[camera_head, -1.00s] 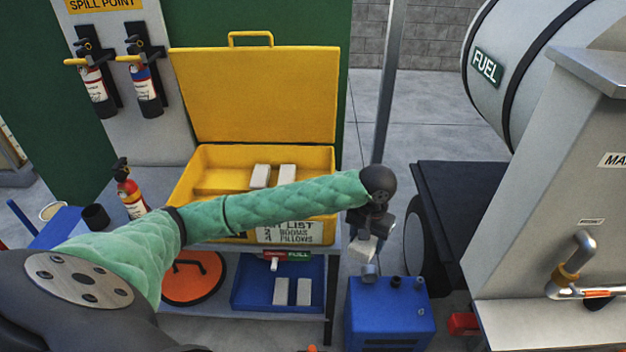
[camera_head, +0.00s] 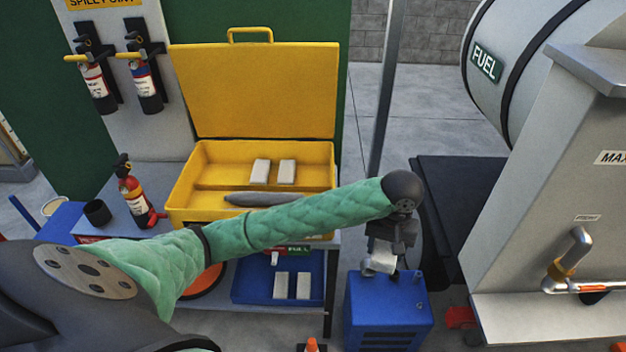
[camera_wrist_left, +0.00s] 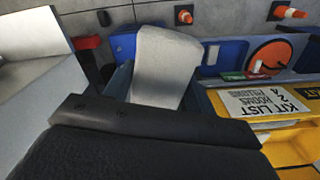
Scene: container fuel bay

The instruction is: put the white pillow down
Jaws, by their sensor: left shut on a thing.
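The white pillow (camera_head: 380,263) is small and block-shaped. My left gripper (camera_head: 386,256) is shut on it and holds it in front of the steel post, at the top of the blue box-shaped unit in the head view; I cannot tell if they touch. In the left wrist view the pillow (camera_wrist_left: 165,65) stands out beyond the dark gripper body. My right gripper is not in view.
An open yellow chest (camera_head: 215,160) holds two white pillows (camera_head: 273,171) and a grey roll (camera_head: 260,199). A blue tray (camera_head: 250,288) on the lower shelf holds two more. The blue unit (camera_head: 388,312) stands on the floor beside the dark trailer bed (camera_head: 465,190).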

